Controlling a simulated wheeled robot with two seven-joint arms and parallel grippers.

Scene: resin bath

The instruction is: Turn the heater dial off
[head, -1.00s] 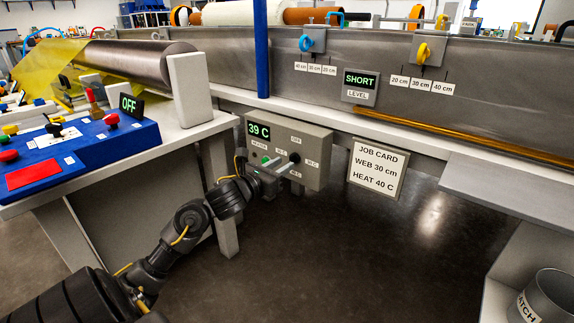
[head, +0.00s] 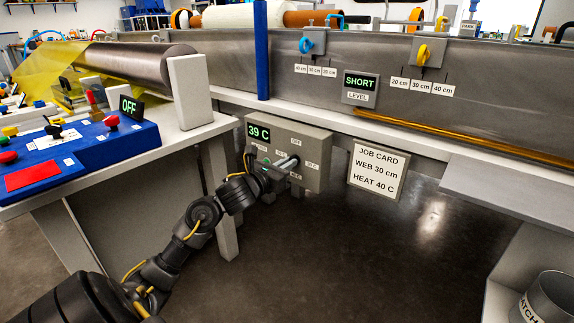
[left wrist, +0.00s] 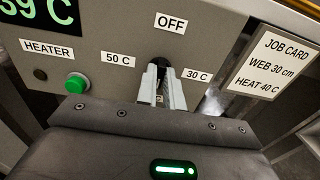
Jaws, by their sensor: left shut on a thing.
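The grey heater box (head: 316,178) hangs under the bath's ledge, with a green 39 C display (head: 259,132). In the left wrist view its black dial (left wrist: 161,61) sits below the OFF label (left wrist: 170,23), between the 50 C (left wrist: 118,59) and 30 C (left wrist: 196,75) labels. My left gripper (head: 290,162) is shut on the dial; in the left wrist view its pale fingers (left wrist: 162,78) cover most of it. Which way the dial points is hidden. A green button (left wrist: 77,83) is at the left under the HEATER label. My right gripper is not in view.
A job card (head: 377,170) reading WEB 30 cm, HEAT 40 C hangs right of the box. A blue control panel (head: 75,150) is at left. The floor below is clear.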

